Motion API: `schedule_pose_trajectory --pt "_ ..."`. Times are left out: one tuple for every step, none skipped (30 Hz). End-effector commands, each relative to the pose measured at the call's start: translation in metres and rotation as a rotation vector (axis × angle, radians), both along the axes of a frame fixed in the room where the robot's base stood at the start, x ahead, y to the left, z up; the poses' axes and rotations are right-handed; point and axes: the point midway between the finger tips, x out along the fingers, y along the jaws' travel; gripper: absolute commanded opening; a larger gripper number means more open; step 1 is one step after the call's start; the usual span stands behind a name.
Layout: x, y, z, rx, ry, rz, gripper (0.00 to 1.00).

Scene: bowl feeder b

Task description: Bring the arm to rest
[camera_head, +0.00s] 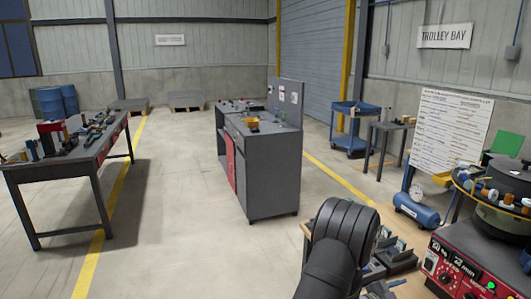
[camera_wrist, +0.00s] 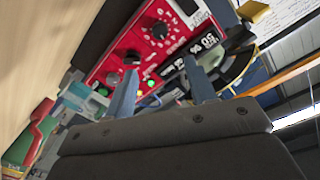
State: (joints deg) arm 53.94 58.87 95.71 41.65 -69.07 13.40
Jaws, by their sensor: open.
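My gripper (camera_wrist: 160,66) shows in the wrist view with its two blue-grey fingers apart and nothing between them. Beyond the fingers is the red control box (camera_wrist: 150,40) with black knobs and lit green buttons; whether they touch it I cannot tell, but a gap seems to show. In the head view my dark arm rises from the bottom edge, right of the middle, and hides my gripper. The red control box (camera_head: 462,272) stands to its right, under the round bowl feeder (camera_head: 500,218).
Left of the feeder, a bench with grey fixtures (camera_head: 398,254) is partly hidden by my arm. A grey cabinet (camera_head: 270,175) and a tool table (camera_head: 60,172) stand farther off. Open floor (camera_head: 180,230) lies between them.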

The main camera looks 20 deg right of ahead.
Motion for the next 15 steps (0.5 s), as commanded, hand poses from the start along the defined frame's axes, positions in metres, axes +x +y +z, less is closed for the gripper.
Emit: schedule_pose_trajectory --pt "0.002 0.011 0.0 0.002 0.001 0.003 0.51" --pt "0.002 0.017 0.001 0.001 0.001 0.003 0.51" --pt "0.002 0.025 0.001 0.001 0.001 0.002 0.51" --pt "0.002 0.031 0.001 0.002 0.001 0.003 0.51" --pt "0.0 0.021 0.001 -0.001 -0.002 -0.002 0.51" --pt "-0.001 0.01 0.001 -0.002 -0.002 -0.005 0.51" --pt "-0.001 0.004 0.0 -0.002 -0.002 -0.005 0.51" --pt "-0.001 -0.002 0.0 -0.001 -0.002 -0.004 0.51" --pt "-0.002 -0.01 0.0 -0.002 -0.002 -0.003 0.51" --pt "-0.002 -0.016 -0.001 -0.001 -0.002 -0.003 0.51" --pt "-0.002 -0.022 -0.001 -0.001 -0.002 -0.003 0.51" --pt "-0.002 -0.031 0.0 -0.002 -0.002 -0.003 0.51" --pt "-0.002 -0.037 -0.001 0.0 -0.002 -0.004 0.51" --pt "-0.003 -0.043 -0.001 -0.002 -0.002 -0.003 0.51" --pt "-0.003 -0.051 -0.001 -0.001 -0.001 -0.002 0.51"
